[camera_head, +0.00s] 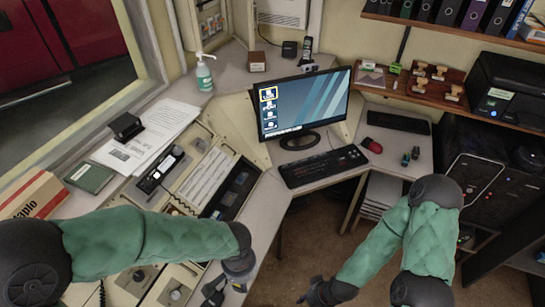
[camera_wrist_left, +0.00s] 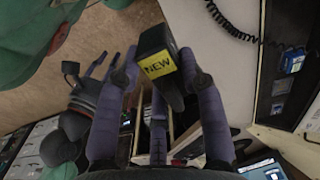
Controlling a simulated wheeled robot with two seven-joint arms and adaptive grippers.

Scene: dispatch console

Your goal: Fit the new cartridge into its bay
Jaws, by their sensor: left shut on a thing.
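The new cartridge (camera_wrist_left: 160,66) is a black block with a yellow label reading NEW. In the left wrist view it sits between the purple fingers of my left gripper (camera_wrist_left: 162,85), which is shut on it. In the head view my left gripper (camera_head: 228,283) is over the front edge of the console, with the dark cartridge (camera_head: 212,290) small beside it. A dark recessed strip (camera_head: 232,188) in the sloped console holds blue-marked parts; I cannot tell which part of it is the bay. My right gripper (camera_head: 318,293) hangs low over the floor, apart from everything; its fingers are unclear.
The monitor (camera_head: 298,103) and keyboard (camera_head: 324,166) stand on the corner desk. A red mouse (camera_head: 372,145) and two small dark items (camera_head: 410,156) lie to the right. A coiled cord (camera_wrist_left: 232,22) runs near the console in the left wrist view. The floor between the desks is clear.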

